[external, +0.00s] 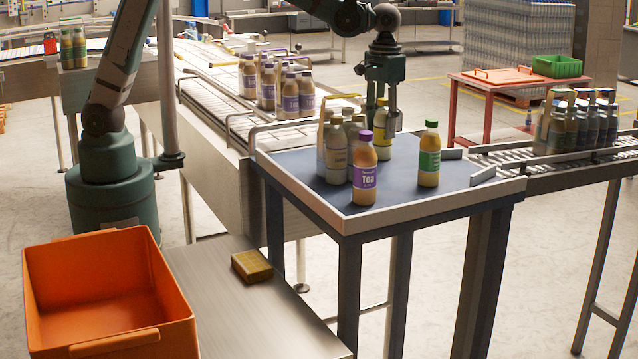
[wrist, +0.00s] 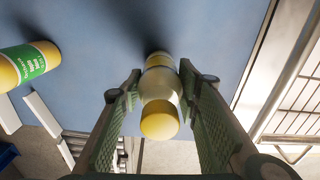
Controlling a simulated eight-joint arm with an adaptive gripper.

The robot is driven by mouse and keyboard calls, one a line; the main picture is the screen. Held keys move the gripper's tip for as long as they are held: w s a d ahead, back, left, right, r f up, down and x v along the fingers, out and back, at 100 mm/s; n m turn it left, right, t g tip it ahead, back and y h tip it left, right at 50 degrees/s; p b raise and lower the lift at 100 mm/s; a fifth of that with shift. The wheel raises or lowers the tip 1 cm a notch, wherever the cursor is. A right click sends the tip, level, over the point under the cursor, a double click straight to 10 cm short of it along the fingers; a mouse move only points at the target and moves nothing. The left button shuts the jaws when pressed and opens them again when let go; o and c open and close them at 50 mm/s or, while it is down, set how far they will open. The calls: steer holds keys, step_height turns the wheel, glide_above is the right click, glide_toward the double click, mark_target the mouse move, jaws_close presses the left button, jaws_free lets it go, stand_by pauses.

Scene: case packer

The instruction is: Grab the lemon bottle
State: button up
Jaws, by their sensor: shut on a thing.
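The lemon bottle (external: 383,126) has a yellow cap and a yellow label and is upright at the back of the blue-topped table (external: 310,208). My gripper (external: 387,120) comes down from above and is shut on this bottle. In the wrist view the bottle (wrist: 160,95) sits between the two green padded fingers of my gripper (wrist: 160,110), its yellow cap towards the camera. Part of the bottle is hidden by my gripper in the external view. I cannot tell whether its base touches the table.
A purple-capped tea bottle (external: 365,172) and a green-capped bottle (external: 429,158) stand nearby on the table. A carrier of bottles (external: 336,150) stands to the left. Raised rails edge the table. An orange crate (external: 105,285) is at the lower left.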

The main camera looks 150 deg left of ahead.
mark_target(383, 99)
steer(key=shift+r, duration=0.1)
step_height(383, 99, up, 9)
steer(key=p, duration=0.3)
steer(key=shift+r+p, duration=0.4)
steer(key=shift+s, duration=0.15)
steer(key=shift+s, duration=0.1)
stand_by(0.4)
